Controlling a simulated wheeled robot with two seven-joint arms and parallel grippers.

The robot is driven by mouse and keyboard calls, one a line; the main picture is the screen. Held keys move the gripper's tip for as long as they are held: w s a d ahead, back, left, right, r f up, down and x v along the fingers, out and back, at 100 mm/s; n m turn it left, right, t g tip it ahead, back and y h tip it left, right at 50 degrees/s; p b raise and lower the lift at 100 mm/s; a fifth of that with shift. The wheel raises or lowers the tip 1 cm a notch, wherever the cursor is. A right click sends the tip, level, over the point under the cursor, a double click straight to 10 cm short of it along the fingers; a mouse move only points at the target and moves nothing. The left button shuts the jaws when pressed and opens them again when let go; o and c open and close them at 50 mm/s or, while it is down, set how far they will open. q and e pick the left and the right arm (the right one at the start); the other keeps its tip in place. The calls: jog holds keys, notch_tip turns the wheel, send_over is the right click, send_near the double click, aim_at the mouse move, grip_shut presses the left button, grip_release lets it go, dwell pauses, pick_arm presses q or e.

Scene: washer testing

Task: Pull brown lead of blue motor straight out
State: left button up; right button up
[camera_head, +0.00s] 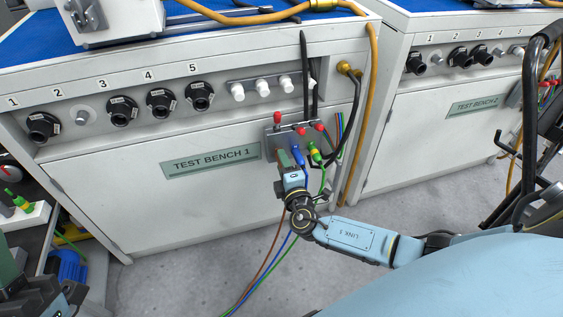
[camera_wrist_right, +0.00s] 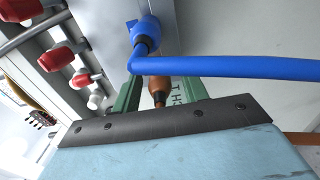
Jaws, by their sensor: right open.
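My right gripper (camera_head: 285,160) is at the connector panel (camera_head: 271,133) on Test Bench 1. Its green fingers are open. In the right wrist view the brown plug (camera_wrist_right: 158,88) shows between the green fingers (camera_wrist_right: 160,92); I cannot tell whether they touch it. The brown lead (camera_head: 270,250) hangs from the gripper area to the floor. A blue plug (camera_head: 298,154) sits beside the gripper and a green-yellow plug (camera_head: 315,153) to its right. The blue plug also shows in the wrist view (camera_wrist_right: 146,32). Dark green and grey parts at the lower left may be my left gripper (camera_head: 18,275), cut off by the frame.
The blue lead (camera_wrist_right: 230,67) crosses the wrist view above my gripper. Red plugs (camera_head: 301,130) and black leads (camera_head: 304,75) are above. An orange hose (camera_head: 370,100) runs down the bench's right side. A cluttered shelf (camera_head: 25,218) is at left. The grey floor (camera_head: 170,285) is mostly clear.

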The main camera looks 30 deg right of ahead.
grip_shut()
jog(key=shift+s+a, duration=0.1)
jog(key=shift+s, duration=0.4)
dwell(0.4)
jog(key=shift+p+v, duration=0.35)
jog(key=shift+v, duration=1.6)
